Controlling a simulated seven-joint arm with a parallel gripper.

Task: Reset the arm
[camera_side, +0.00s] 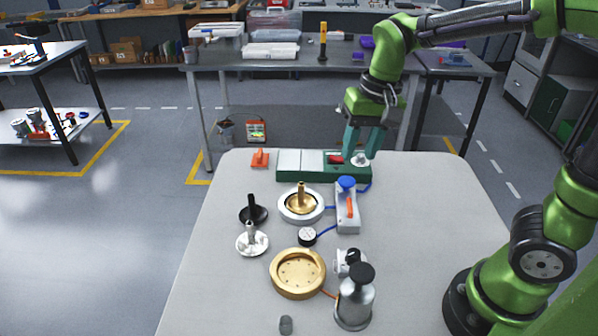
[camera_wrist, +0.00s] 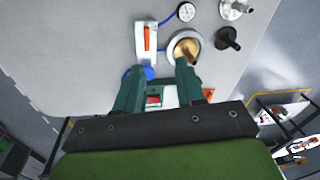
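My gripper (camera_side: 361,153) is at the far edge of the table, above the right end of a green base (camera_side: 308,176) with white blocks and a red part (camera_side: 334,159). Its two teal fingers are apart. In the wrist view my gripper (camera_wrist: 160,66) also shows spread fingers, with nothing visible held between them. The red part (camera_wrist: 153,99) shows below and between the fingers. Whether the fingertips touch the base cannot be told.
Near the base are a grey box with a blue knob and orange lever (camera_side: 348,205), a silver ring with a brass part (camera_side: 301,204) and a gauge (camera_side: 308,236). A brass dish (camera_side: 298,273) and metal canister (camera_side: 354,302) stand nearer.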

